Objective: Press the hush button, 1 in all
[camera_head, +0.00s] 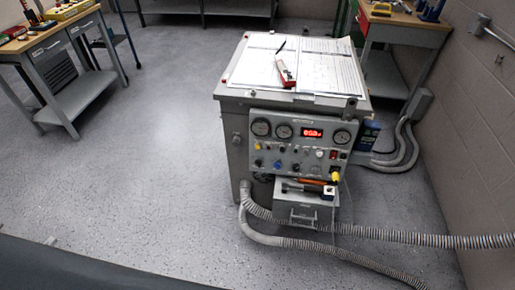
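A grey control panel (300,149) is on the front of a grey cabinet in the middle of the view. It carries round gauges, a lit red display (312,133), and several small knobs and buttons in yellow, blue, white and black. A red switch (333,155) is at its right side. The controls are too small to tell which one is the hush button, and no label is readable. Neither of my grippers shows in this view.
Papers (297,66) and a red-and-white device (285,74) lie on the cabinet top. A drawer unit (305,213) with tools on it stands below the panel. Corrugated hoses (390,237) cross the floor in front. Workbenches stand left and back right; the floor (150,170) at left is clear.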

